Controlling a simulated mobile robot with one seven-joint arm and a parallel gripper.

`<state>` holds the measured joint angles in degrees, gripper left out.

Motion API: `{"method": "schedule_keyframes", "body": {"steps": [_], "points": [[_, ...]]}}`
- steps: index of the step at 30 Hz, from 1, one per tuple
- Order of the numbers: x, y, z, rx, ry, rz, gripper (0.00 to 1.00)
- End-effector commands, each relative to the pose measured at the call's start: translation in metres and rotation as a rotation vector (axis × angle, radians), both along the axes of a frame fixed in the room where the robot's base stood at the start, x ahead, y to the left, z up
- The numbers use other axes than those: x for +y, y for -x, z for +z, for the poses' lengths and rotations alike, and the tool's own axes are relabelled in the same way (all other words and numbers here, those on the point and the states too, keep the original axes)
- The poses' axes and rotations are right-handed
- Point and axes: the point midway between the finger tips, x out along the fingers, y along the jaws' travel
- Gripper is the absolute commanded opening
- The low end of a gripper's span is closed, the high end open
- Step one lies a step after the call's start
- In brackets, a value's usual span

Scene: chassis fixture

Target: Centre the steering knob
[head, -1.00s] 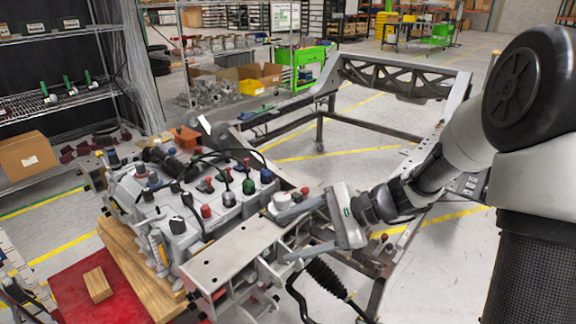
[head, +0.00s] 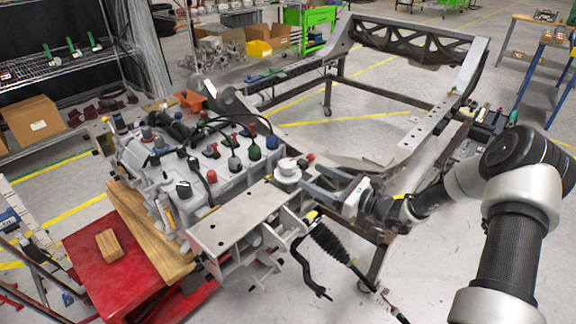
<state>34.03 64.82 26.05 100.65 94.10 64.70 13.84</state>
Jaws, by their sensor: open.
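A white round knob (head: 287,168), which looks like the steering knob, sits on a grey base at the right end of the engine-like assembly. A small red part lies close to its right side. My gripper (head: 304,178) is just right of the knob, with its two grey fingers spread and pointing left towards it. The fingers look empty. I cannot tell whether a fingertip touches the knob. Any mark showing the knob's turn is too small to read.
The grey assembly (head: 205,168) carries several coloured caps and black hoses left of the knob. A flat metal plate (head: 235,222) lies in front. A ribbed black boot (head: 330,243) hangs below my gripper. The chassis frame (head: 424,135) stands behind. A red cart (head: 85,250) holds a wooden block.

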Motion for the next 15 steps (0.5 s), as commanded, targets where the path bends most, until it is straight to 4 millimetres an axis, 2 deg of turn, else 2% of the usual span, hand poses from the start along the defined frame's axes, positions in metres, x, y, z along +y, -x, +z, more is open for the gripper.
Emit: {"method": "schedule_keyframes", "body": {"steps": [1, 6, 15], "points": [[0.012, -0.006, 0.0, -0.001, -0.001, 0.004, 0.62], [0.043, -0.026, 0.0, -0.001, 0.0, 0.004, 0.62], [0.08, -0.051, 0.0, -0.001, 0.001, 0.002, 0.62]]}}
